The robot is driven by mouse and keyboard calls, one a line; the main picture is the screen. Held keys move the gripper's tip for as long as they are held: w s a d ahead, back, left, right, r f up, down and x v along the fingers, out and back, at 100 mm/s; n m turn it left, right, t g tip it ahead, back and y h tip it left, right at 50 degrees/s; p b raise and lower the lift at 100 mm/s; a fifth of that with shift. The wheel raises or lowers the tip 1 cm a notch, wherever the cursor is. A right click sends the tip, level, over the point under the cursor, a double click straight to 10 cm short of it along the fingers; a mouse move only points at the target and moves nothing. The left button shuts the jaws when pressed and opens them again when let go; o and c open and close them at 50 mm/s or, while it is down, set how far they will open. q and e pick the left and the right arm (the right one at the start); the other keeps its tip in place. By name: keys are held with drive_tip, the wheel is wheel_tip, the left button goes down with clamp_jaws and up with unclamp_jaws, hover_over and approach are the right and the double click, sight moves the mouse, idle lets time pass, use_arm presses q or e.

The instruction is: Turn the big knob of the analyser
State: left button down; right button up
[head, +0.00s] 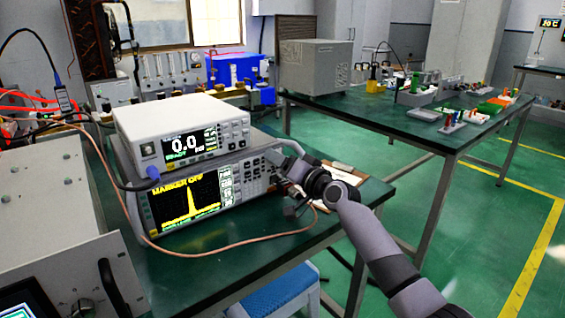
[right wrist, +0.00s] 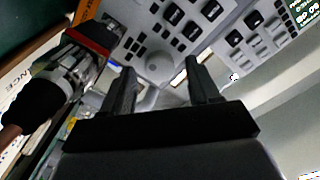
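The analyser (head: 205,190) stands on the green-topped bench under a white power meter, with a lit screen reading "MARKER OFF". My right gripper (head: 275,163) is at the right part of its front panel and covers some of the controls there. In the right wrist view, my right gripper (right wrist: 163,85) is open, its two dark fingers apart and pointing at the panel. The big round grey knob (right wrist: 157,65) shows between and beyond the fingertips. I cannot tell whether the fingers touch it. My left gripper is not in view.
The power meter (head: 180,135) reads 0.0. A metal cable connector (right wrist: 85,55) sits close left of my fingers in the right wrist view. A copper-coloured cable (head: 230,246) runs across the bench in front. A blue stool (head: 275,293) stands below.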

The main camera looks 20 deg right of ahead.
drive_tip(key=shift+s+d+p, duration=0.25)
drive_tip(key=shift+s+p, duration=0.05)
drive_tip(key=shift+s, duration=0.25)
drive_tip(key=p+v, duration=0.1)
drive_tip(key=v, duration=0.3)
drive_tip(key=shift+v, duration=0.95)
